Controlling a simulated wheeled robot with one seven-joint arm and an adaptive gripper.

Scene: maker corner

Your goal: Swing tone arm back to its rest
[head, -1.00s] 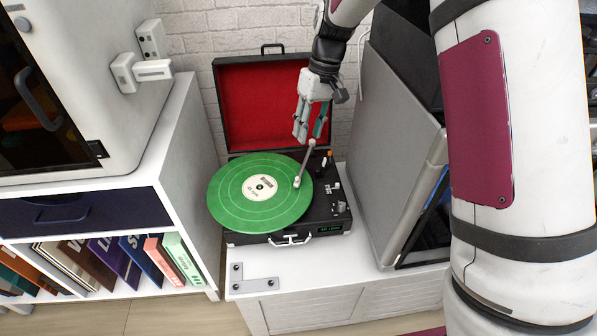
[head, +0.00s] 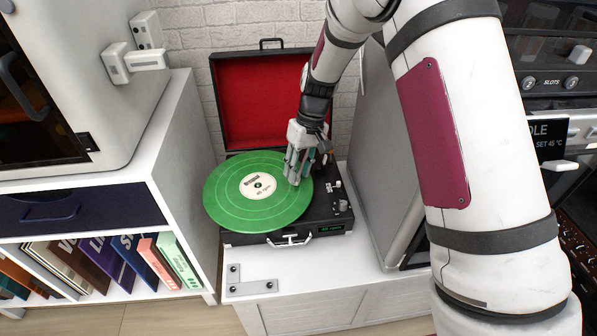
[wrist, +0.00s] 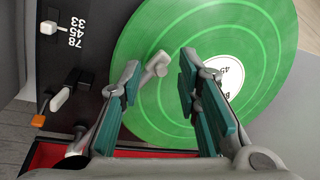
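The record player (head: 325,205) stands open on the white cabinet, its red-lined lid raised at the back. A green record (head: 230,210) with a cream label lies on it. In the wrist view, the grey tone arm (wrist: 145,78) reaches over the green record (wrist: 165,40), its head end on or just above the outer grooves. My gripper (head: 296,180) is low over the record's right edge and hides the tone arm in the head view. In the wrist view my gripper (wrist: 158,75) is open, with the tone arm's head end between its teal-padded fingers, nearer the left one.
A large grey panel-sided unit (head: 375,165) stands close at the right of the player. A white cabinet with books (head: 120,265) is at the left. A metal corner bracket (head: 250,287) lies at the front. The speed switch (wrist: 48,27) shows in the wrist view.

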